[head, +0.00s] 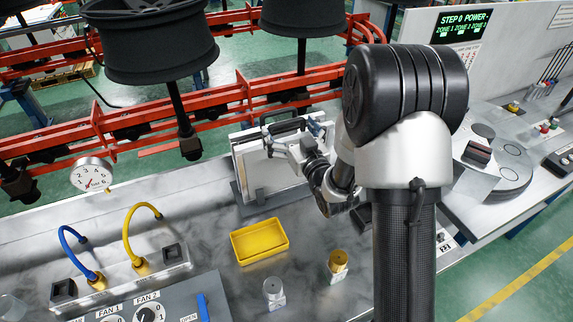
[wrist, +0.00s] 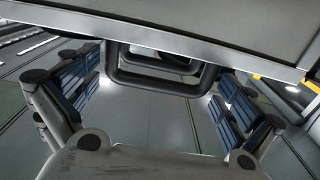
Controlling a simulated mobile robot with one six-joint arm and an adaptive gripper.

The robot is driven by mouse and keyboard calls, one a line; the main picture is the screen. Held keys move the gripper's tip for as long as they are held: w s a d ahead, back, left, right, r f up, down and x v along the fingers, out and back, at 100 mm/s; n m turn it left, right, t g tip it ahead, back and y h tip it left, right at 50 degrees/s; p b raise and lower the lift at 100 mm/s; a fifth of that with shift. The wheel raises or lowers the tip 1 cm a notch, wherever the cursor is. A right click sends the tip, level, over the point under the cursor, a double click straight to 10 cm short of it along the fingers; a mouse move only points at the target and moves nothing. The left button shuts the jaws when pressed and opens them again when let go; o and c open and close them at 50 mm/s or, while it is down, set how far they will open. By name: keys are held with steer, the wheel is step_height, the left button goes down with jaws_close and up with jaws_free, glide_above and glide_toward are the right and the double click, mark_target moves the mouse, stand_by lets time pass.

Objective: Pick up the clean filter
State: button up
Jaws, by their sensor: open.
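A flat framed filter panel with a pale face (head: 256,172) stands upright in a dark holder on the workbench in the head view. A black loop handle (head: 288,126) is at its top. In the wrist view the panel's metal edge (wrist: 150,38) crosses the top, with the dark handle (wrist: 160,88) below it. My gripper (head: 291,134) is at the handle. In the wrist view my gripper (wrist: 158,76) has its blue-padded fingers spread, one on each side of the handle, with gaps. My arm hides part of the panel's right side.
A yellow tray (head: 259,258) lies on the bench in front of the panel. A brass-coloured knob (head: 338,262) and a silver knob (head: 273,289) stand nearby. Yellow and blue hoses (head: 127,232) are at left. Red rails (head: 215,115) with hanging black wheels (head: 155,45) run behind.

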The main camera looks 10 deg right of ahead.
steer(key=shift+w+a, duration=0.1)
steer(key=shift+w, duration=0.65)
steer(key=shift+c, duration=0.4)
steer(key=c, duration=1.3)
steer(key=shift+r, duration=0.1)
steer(key=shift+c, duration=0.5)
